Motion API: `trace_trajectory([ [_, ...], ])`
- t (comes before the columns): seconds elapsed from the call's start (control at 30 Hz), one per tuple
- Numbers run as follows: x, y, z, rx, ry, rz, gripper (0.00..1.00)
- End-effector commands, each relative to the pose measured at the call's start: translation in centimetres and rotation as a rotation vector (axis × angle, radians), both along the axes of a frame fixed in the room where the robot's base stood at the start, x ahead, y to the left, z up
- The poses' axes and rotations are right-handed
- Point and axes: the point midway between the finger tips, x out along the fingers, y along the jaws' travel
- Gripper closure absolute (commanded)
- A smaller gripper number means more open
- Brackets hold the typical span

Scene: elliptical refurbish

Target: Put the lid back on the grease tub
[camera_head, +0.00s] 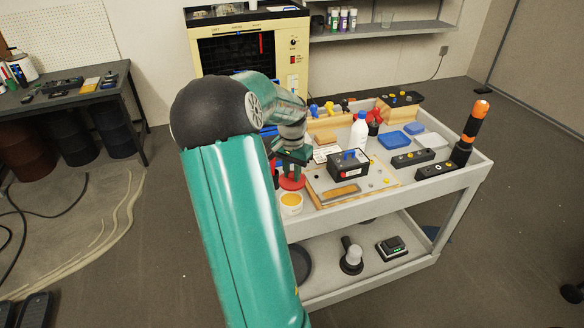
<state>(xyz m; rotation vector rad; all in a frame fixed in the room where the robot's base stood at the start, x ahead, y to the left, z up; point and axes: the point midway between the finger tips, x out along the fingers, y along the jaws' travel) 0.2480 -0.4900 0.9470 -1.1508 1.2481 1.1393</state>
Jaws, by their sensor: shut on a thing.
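The grease tub (291,207) is a small white tub on the front left part of the cart top. Its yellow-orange grease shows, so the tub is open. The red lid (292,184) is a round disc just behind and above the tub in the picture. My gripper (290,174) points down and is shut on the lid. The lid's far side is hidden by the gripper. I cannot tell exactly how high the lid is above the cart top.
Right of the tub, a board (375,186) carries a black box (348,165) and small parts. A white bottle (359,130), blue containers (391,140) and an orange-black cylinder (470,128) stand farther right on the grey cart (440,183). A cream machine (247,30) stands behind.

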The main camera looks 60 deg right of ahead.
Motion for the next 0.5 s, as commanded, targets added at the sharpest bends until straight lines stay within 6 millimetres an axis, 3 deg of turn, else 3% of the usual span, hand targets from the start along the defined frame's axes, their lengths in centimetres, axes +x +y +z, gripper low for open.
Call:
trace_trajectory([
  [0.5,-0.3,0.4,-3.6,0.002,0.003,0.0,1.0],
])
